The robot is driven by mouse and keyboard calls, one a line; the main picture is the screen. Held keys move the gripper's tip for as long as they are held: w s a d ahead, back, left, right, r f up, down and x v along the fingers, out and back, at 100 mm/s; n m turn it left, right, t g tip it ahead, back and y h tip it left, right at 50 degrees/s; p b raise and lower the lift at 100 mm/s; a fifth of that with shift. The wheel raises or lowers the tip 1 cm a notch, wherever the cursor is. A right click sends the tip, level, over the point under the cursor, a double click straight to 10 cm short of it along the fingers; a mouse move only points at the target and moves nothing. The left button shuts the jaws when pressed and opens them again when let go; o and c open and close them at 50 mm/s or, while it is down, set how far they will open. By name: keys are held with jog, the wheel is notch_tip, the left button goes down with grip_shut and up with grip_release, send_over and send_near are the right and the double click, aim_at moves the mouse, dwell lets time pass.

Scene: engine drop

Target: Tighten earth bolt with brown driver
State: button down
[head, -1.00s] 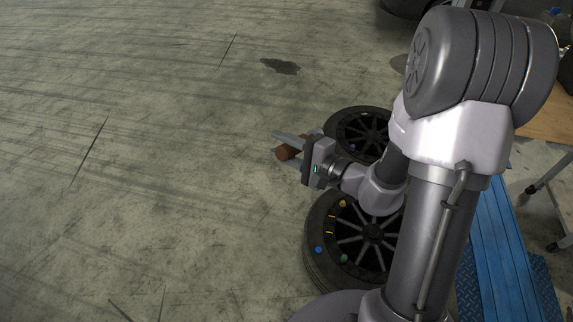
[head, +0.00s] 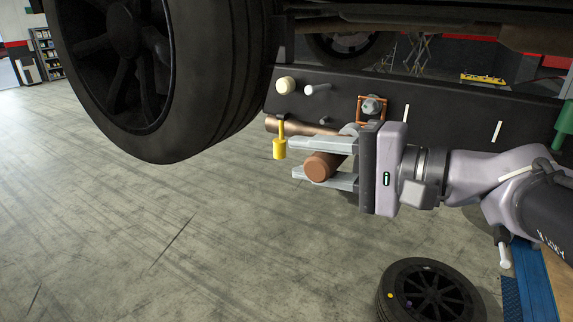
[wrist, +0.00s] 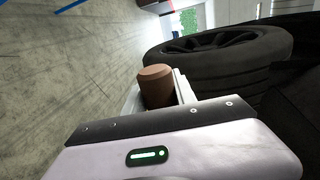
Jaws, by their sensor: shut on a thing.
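My gripper (head: 325,166) is shut on the brown driver (head: 321,167), whose round brown end sits between the two grey fingers. In the wrist view the brown driver (wrist: 155,85) stands up between the fingers. A bolt with an orange square frame around it (head: 371,107) is on the dark underside panel, just above my gripper; I cannot tell for sure that it is the earth bolt. A grey round part shows just above the upper finger, and I cannot tell whether it belongs to the driver or to the panel.
A raised car wheel (head: 150,70) hangs at upper left. The dark panel (head: 440,118) carries a yellow hanging part (head: 279,147), a copper pipe (head: 292,127), pale pegs and a green part (head: 561,130). A loose wheel (head: 432,292) lies on the floor. Open floor is at left.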

jog(key=r, duration=0.2)
jog(key=shift+s+a+r, duration=0.2)
jog(key=shift+s+r, duration=0.15)
jog(key=shift+s, duration=0.05)
jog(key=shift+s+f, duration=0.1)
jog(key=shift+d+b, duration=0.15)
jog(key=shift+b, duration=0.2)
jog(key=shift+w+d, duration=0.55)
jog(key=shift+w, duration=0.25)
jog(key=shift+w+d, duration=0.55)
jog(key=shift+w, duration=0.2)
jog(key=shift+w+d, duration=0.55)
jog(key=shift+w, duration=0.25)
jog(key=shift+w+d, duration=0.45)
jog(key=shift+w, duration=0.15)
jog(key=shift+w, duration=0.1)
